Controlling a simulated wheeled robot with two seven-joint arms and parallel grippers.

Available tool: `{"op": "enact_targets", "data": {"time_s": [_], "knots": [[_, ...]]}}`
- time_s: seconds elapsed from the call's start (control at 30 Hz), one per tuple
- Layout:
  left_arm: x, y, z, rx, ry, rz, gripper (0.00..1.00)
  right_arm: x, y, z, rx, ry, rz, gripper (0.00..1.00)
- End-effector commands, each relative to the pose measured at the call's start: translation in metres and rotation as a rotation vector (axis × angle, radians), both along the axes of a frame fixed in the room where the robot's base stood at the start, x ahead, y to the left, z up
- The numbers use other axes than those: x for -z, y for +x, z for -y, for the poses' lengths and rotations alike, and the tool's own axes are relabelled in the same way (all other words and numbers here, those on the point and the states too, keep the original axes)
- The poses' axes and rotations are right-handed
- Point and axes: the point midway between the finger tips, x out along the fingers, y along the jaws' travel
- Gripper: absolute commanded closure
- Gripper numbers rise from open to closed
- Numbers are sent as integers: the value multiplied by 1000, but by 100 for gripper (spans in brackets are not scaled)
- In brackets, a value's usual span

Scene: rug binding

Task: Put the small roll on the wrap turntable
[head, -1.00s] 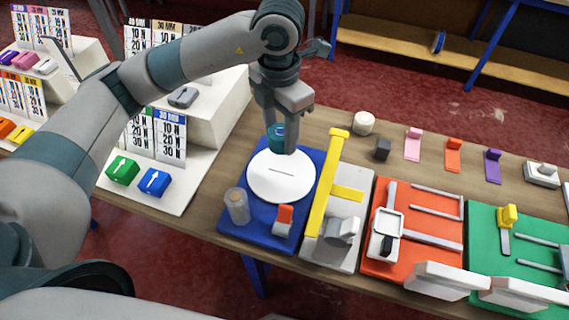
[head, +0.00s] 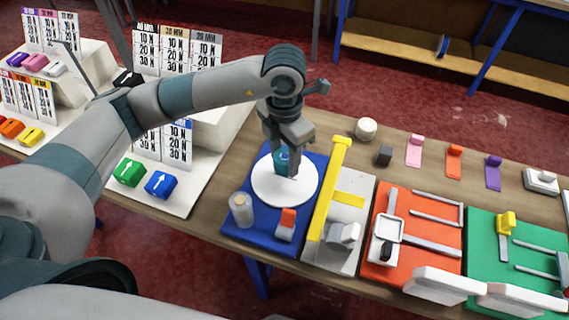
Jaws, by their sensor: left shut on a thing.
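The wrap turntable is a white round disc (head: 285,190) on a blue base (head: 262,232) on the wooden table. My left gripper (head: 285,172) points down over the back part of the disc. It is shut on a small teal roll (head: 280,160), partly hidden by the fingers. The roll is at or just above the disc; I cannot tell if it touches. My right gripper is not in view.
A clear cylinder (head: 241,210) and an orange-topped grey block (head: 286,224) stand on the blue base's front. A yellow bar (head: 329,190) stands just right of the disc. A white roll (head: 366,129) and a dark cube (head: 383,155) lie behind. White stepped stands are at left.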

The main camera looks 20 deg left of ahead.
Motion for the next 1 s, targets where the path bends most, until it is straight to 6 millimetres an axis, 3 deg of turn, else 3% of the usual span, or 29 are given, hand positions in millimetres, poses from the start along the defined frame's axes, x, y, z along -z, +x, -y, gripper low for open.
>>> {"op": "enact_targets", "data": {"time_s": [0.27, 0.6, 1.0], "knots": [[3, 0, 0, 0, 1, -1, 81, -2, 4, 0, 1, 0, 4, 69], [36, 0, 0, 0, 1, -1, 81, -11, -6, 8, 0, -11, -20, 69], [39, 0, 0, 1, 1, 1, 81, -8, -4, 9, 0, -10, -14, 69]]}}
